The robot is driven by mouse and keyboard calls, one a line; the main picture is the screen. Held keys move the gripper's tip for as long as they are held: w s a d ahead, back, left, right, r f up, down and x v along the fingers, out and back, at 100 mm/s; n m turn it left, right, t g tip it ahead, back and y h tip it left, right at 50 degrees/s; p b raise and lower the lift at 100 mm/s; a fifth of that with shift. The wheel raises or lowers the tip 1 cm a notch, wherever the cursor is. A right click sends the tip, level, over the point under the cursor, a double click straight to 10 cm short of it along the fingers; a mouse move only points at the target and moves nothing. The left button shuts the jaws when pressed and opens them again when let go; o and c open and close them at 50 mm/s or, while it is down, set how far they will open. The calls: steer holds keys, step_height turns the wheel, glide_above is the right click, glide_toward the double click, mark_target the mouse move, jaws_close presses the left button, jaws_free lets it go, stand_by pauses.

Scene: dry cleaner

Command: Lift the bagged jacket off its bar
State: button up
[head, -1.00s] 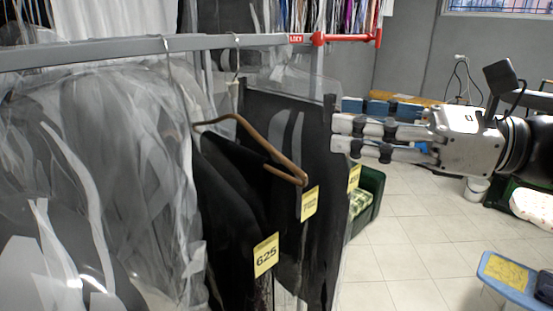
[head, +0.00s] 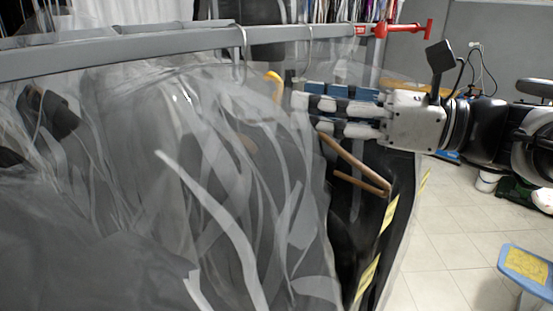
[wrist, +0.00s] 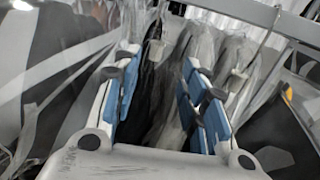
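A grey bar (head: 120,56) runs across the top of the head view. Garments in clear plastic (head: 190,150) hang from it by wire hooks; I cannot tell for certain which one is the bagged jacket. A dark garment on a brown hanger (head: 355,165) hangs at their right, with yellow tags seen nearly edge-on. My gripper (head: 297,110) points left just below the bar, its tips near the right edge of the plastic. In the wrist view my gripper (wrist: 160,60) has its blue-padded fingers apart. Dark cloth and plastic show between or beyond them; contact is unclear.
A red fitting (head: 400,30) is at the bar's right end. More garments hang behind. A blue stand with a yellow top (head: 528,265) is at lower right. The tiled floor (head: 450,240) between is clear.

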mark_target(237, 93)
steer(key=x, duration=0.7)
steer(key=shift+w+a, duration=0.1)
steer(key=shift+a, duration=0.15)
steer(key=x, duration=0.4)
steer(key=shift+a+f, duration=0.1)
steer(key=shift+a, duration=0.5)
jaws_close()
